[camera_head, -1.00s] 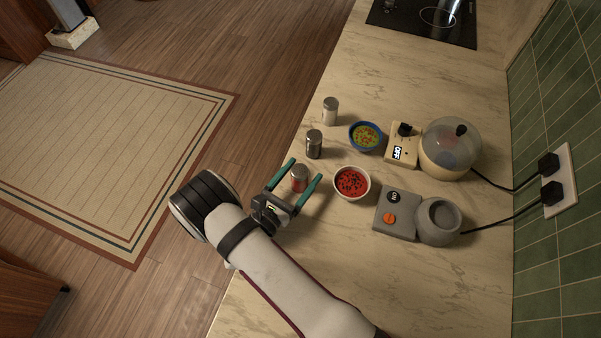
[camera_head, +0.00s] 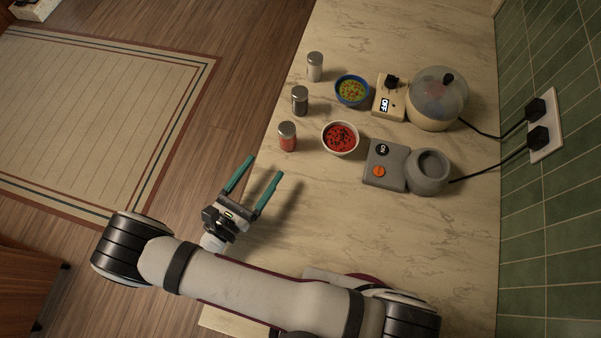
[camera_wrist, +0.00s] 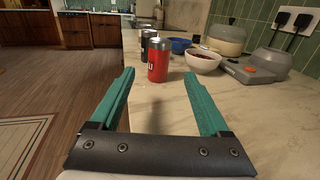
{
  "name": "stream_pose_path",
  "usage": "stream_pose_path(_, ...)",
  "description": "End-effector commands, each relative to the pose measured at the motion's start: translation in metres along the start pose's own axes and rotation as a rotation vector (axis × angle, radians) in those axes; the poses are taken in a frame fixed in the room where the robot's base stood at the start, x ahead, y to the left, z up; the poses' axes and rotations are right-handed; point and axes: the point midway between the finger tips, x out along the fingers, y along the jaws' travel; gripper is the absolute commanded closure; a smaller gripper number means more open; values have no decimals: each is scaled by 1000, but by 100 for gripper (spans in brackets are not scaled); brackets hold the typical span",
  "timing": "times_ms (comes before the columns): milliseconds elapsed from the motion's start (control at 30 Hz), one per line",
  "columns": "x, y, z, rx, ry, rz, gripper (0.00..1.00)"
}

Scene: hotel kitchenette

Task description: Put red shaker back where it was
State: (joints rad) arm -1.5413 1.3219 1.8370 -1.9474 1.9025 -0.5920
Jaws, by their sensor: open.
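The red shaker (camera_head: 287,137) has a metal cap and stands upright on the counter near its left edge, at the front of a row of shakers. In the wrist view the red shaker (camera_wrist: 158,60) stands ahead, beyond the fingertips and between their lines. My gripper (camera_head: 260,170) is open and empty, apart from the shaker, on its near side. Both teal fingers of my gripper (camera_wrist: 158,82) show in the wrist view with nothing between them.
A dark shaker (camera_head: 299,101) and a white shaker (camera_head: 315,67) stand behind. A red-filled bowl (camera_head: 341,138), a blue bowl (camera_head: 352,91), a grey appliance (camera_head: 386,165) reading ON and a domed cream appliance (camera_head: 437,98) reading OFF stand right. The counter (camera_head: 330,215) is clear in front.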

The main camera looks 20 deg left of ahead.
Motion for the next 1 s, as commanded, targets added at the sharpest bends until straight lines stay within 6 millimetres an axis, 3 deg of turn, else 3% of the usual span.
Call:
stream_pose_path(67,11,-7,12,37,14,-72,20)
stream_pose_path(167,46,-46,53,189,63,-356,20)
stream_pose_path(233,68,-97,89,365,104,-664,20)
stream_pose_path(300,74,-153,119,570,131,-986,20)
stream_pose_path(400,52,-225,152,930,138,-1464,20)
stream_pose_path(500,9,-264,171,1366,93,-1918,20)
stream_pose_path(600,-22,-265,182,1792,14,-2240,20)
stream_pose_path(667,-30,-260,187,1999,-32,-2357,20)
stream_pose_path(700,-33,-256,190,-2029,56,2318,20)
stream_pose_path(800,-35,-249,194,-1975,83,2148,20)
stream_pose_path(1000,-35,-247,195,-1961,85,2114,20)
